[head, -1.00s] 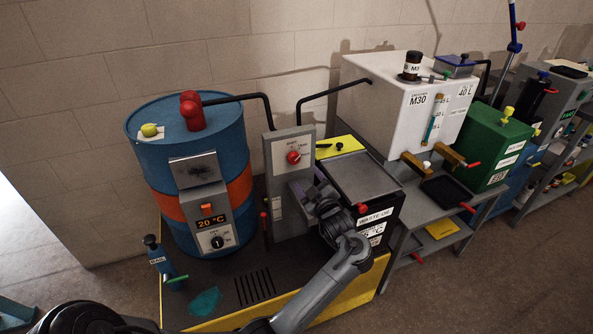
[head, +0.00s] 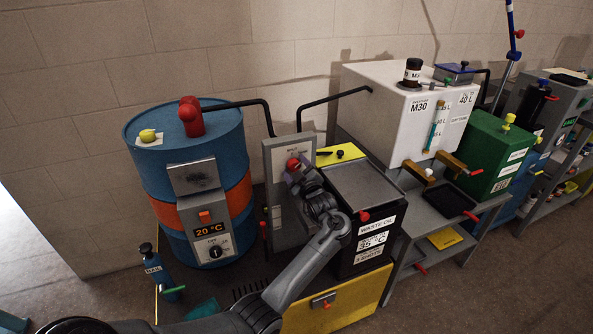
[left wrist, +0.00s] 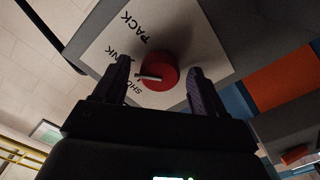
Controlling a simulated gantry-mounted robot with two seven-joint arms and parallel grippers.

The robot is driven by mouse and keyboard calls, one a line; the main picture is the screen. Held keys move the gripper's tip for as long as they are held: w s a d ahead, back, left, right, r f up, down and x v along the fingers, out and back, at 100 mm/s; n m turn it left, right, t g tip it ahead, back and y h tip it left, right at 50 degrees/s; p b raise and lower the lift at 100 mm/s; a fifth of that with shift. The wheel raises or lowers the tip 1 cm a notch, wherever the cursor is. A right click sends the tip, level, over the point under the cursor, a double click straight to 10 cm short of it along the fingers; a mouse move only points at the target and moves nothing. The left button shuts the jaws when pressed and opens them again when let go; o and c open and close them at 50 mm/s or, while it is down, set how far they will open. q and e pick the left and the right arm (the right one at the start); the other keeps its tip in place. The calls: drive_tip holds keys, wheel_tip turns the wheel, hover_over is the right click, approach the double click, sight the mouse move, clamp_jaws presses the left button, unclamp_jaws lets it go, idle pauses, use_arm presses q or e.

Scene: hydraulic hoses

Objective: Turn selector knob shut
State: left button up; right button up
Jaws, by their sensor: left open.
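The selector knob (head: 293,163) is a red round knob on a white plate on the front of the grey upright panel (head: 275,165). In the left wrist view the knob (left wrist: 160,72) has a white pointer aimed toward the picture's left. Printed words around it include PACK; others are partly covered by a finger, so I cannot tell which word the pointer marks. My left gripper (head: 297,174) is at the panel, close in front of the knob. Its two fingers (left wrist: 159,84) are open, one on each side of the knob, with gaps visible. My right gripper is out of view.
A blue drum (head: 185,140) with an orange band stands left of the panel. The dark waste oil box (head: 375,233) is close on the right, with a white M30 tank (head: 390,115) behind it. Black pipes (head: 240,103) run above the panel.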

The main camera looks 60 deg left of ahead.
use_arm(q)
drive_tip(key=c, duration=1.1)
drive_tip(key=shift+o, duration=0.2)
drive_tip(key=shift+f+n, duration=0.1)
drive_tip(key=shift+n, duration=0.2)
drive_tip(key=n+b, duration=0.3)
drive_tip(key=n, duration=0.1)
drive_tip(key=shift+f+b, duration=0.1)
drive_tip(key=shift+b, duration=0.3)
drive_tip(key=n+b, duration=0.3)
drive_tip(key=n, duration=0.1)
drive_tip(key=shift+n+b, duration=0.35)
drive_tip(key=shift+n, duration=0.35)
drive_tip(key=shift+r, duration=0.2)
